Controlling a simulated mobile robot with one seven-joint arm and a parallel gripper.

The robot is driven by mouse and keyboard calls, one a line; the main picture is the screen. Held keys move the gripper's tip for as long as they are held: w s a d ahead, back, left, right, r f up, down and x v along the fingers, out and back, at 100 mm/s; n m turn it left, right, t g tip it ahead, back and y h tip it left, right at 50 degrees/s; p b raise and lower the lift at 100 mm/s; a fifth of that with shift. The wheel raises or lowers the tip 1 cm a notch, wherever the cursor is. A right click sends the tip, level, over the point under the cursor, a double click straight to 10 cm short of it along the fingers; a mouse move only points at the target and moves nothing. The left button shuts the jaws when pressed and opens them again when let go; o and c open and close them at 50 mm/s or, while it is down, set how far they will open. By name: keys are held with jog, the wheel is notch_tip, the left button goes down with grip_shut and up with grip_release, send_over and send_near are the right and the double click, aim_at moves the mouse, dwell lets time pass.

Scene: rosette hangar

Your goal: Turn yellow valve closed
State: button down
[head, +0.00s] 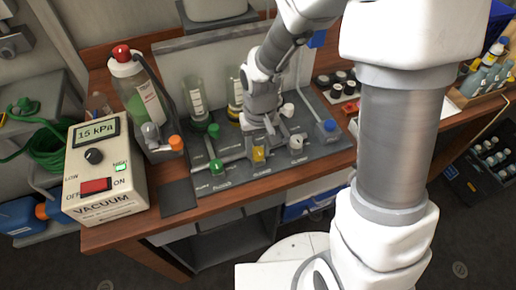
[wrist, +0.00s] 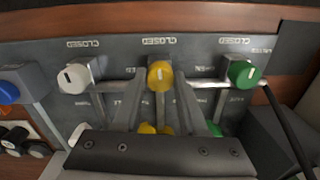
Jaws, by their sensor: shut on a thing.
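The line runs roughly straight up and down in the wrist view, under a CLOSED label. It also shows in the head view (head: 258,155). My gripper (wrist: 161,80) has one finger on each side of the yellow knob and is shut on it. In the head view my gripper (head: 258,138) reaches down from above the panel.
A white knob (wrist: 73,78) and a green knob (wrist: 243,73) flank the yellow one closely. A blue knob (head: 329,126) sits at the panel's right. A vacuum box (head: 104,172) reading 15 kPa and a green-filled bottle (head: 138,95) stand left of the panel (head: 235,180).

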aim_at(260, 151)
jog(key=shift+m, duration=0.4)
jog(key=shift+c, duration=2.2)
grip_release()
jog(key=shift+r, duration=0.1)
notch_tip(260, 151, up, 17)
jog(key=p, duration=0.2)
jog(key=shift+d+r, duration=0.15)
jog(key=shift+d, duration=0.05)
jog(key=shift+d+r, duration=0.1)
